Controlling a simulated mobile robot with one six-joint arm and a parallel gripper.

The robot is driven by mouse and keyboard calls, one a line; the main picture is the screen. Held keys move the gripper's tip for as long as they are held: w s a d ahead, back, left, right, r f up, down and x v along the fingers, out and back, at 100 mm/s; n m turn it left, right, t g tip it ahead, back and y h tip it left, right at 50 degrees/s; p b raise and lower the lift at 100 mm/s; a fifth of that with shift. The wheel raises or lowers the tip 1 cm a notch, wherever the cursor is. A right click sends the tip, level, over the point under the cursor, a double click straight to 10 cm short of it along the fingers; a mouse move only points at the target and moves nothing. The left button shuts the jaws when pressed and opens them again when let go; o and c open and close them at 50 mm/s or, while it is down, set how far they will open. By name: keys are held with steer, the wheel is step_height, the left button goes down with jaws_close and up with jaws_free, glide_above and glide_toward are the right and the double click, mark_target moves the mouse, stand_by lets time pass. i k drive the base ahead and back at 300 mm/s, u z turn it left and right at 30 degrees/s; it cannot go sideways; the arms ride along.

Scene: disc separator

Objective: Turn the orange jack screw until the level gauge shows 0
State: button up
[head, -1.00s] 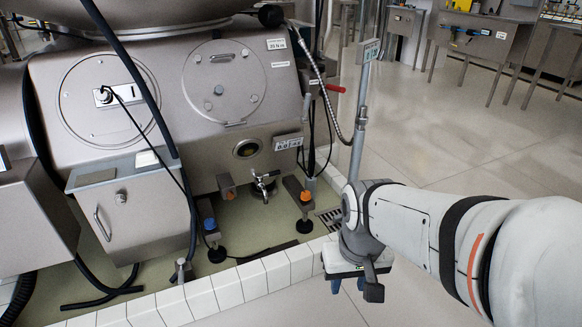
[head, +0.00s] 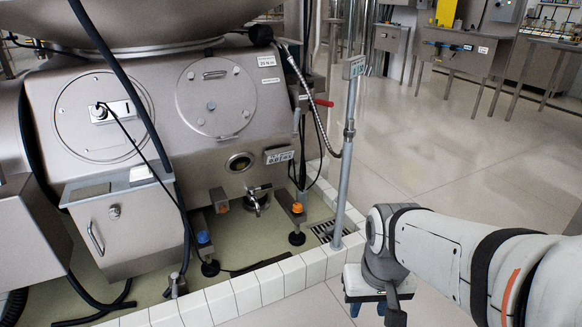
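An orange jack screw (head: 297,208) stands on the right front foot of the steel machine, inside the tiled basin. A small display box (head: 278,156) with a digital readout, likely the level gauge, is on the machine front above it; its digits are too small to read. A round sight glass (head: 240,162) is left of it. My gripper (head: 369,308) hangs downward at the bottom of the head view, outside the basin, right of and nearer than the jack screw. Its blue fingertips look apart with nothing between them. It is clear of the screw.
A grey upright post (head: 346,150) stands between my arm and the jack screw. A low white tiled curb (head: 265,283) edges the basin. A blue-topped foot (head: 205,240) and a tap (head: 258,197) are left of the screw. Open floor (head: 450,150) lies to the right.

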mark_target(297, 209)
steer(key=u, duration=0.15)
steer(key=i, duration=1)
steer(key=u, duration=0.1)
